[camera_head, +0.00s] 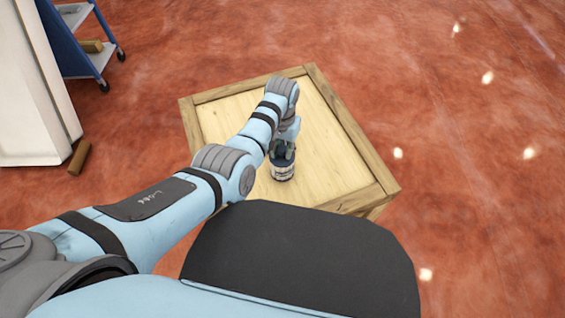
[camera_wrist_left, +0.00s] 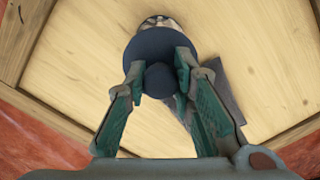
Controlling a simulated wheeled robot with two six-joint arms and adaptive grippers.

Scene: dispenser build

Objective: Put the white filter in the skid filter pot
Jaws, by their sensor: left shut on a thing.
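A small canister (camera_head: 283,172) with a dark blue top and a pale, marked band stands on the wooden crate. It may be the filter, but I cannot be sure. My left gripper (camera_head: 284,151) points down onto it from above. In the left wrist view, my left gripper (camera_wrist_left: 159,75) is shut on the round knob of the canister's dark blue top (camera_wrist_left: 158,45); a bit of its pale band shows at the upper edge. No filter pot is in view. My right gripper is out of view.
The wooden crate (camera_head: 229,115) has a raised rim and bare boards around the canister. A blue cart (camera_head: 75,45), a white cabinet (camera_head: 30,100) and a brown block (camera_head: 79,158) are at the left. The red floor at the right is clear.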

